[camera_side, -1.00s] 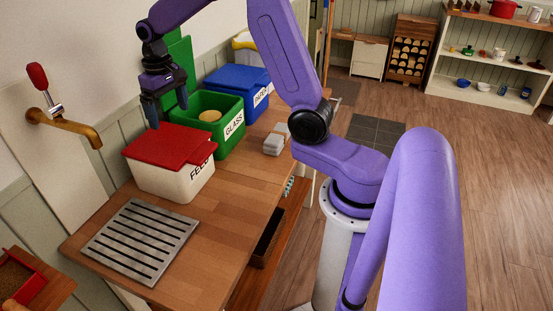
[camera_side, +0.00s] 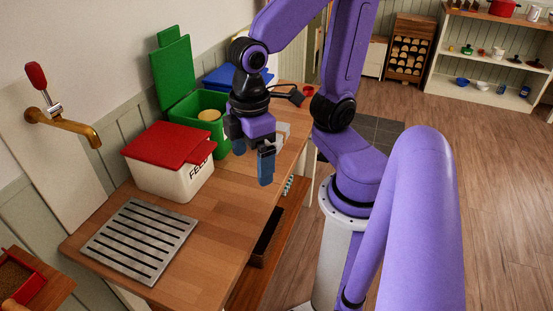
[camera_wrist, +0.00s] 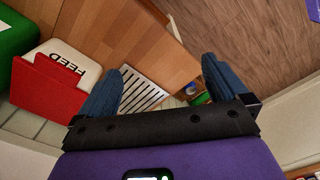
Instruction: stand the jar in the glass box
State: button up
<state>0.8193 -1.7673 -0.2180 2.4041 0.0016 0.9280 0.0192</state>
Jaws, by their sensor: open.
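The green glass box (camera_side: 185,108) stands open on the counter with its green lid (camera_side: 173,70) raised behind it. A round, pale tan top (camera_side: 209,115) shows inside its opening; it looks like the top of the jar, whose body is hidden by the box wall. My gripper (camera_side: 252,165) is open and empty, in front and to the right of the glass box, above the counter's front side. In the wrist view, my gripper's two blue fingers (camera_wrist: 166,64) are wide apart with nothing between them. A green corner of the box (camera_wrist: 14,35) shows there at upper left.
A white feed box (camera_side: 168,175) with a red lid (camera_side: 165,142) stands beside the glass box. A blue box (camera_side: 222,76) stands behind. A slatted metal rack (camera_side: 140,240) lies on the counter. A pale grey object (camera_side: 283,132) is partly hidden behind my gripper.

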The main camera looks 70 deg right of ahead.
jog(key=s, duration=0.1)
jog(key=s+d+n, duration=0.1)
jog(key=s, duration=0.1)
jog(key=s+n, duration=0.1)
jog(key=shift+s+d+f, duration=0.2)
jog(key=shift+s+f, duration=0.15)
jog(key=shift+f, duration=0.05)
dwell(1.1)
